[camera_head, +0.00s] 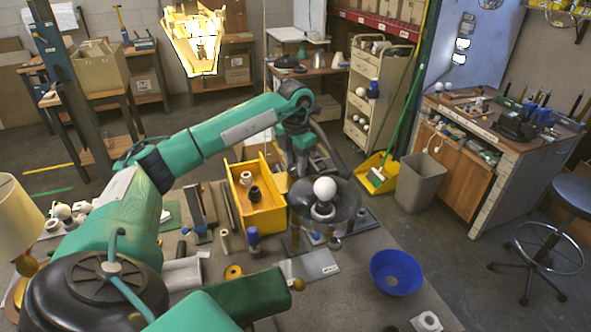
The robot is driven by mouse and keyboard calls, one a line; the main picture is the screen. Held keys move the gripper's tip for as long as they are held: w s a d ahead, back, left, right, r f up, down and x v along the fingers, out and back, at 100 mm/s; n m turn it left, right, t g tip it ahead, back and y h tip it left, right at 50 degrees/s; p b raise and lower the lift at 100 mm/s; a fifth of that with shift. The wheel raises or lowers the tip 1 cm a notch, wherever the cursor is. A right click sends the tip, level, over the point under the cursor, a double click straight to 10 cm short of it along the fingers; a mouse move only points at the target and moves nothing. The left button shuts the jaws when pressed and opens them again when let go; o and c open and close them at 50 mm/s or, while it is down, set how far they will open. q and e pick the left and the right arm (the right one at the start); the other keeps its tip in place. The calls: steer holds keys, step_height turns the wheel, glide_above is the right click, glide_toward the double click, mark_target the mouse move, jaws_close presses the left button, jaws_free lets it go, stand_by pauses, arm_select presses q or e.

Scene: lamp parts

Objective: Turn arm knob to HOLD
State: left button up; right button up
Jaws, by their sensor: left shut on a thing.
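My left arm reaches in from the left and bends down at its wrist. My left gripper (300,168) is low over the far part of the table, beside the black lamp head (345,205). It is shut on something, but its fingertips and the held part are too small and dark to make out. The black lamp head faces up, with a white bulb (324,188) in its middle. A dark curved piece (328,152) rises between the gripper and the lamp head. I cannot make out the arm knob or a HOLD mark. My right gripper is not in view.
A yellow bin (268,219) with sockets stands left of the lamp head. A blue bowl (395,273) is at the table's right. A cream shade (15,215) stands far left.

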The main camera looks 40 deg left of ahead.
arm_select(q)
steer(key=m+b, duration=0.2)
steer(key=m, duration=0.2)
steer(key=shift+m+b, duration=0.55)
steer(key=shift+m, duration=1.55)
steer(key=o, duration=1)
steer(key=shift+r, duration=0.1)
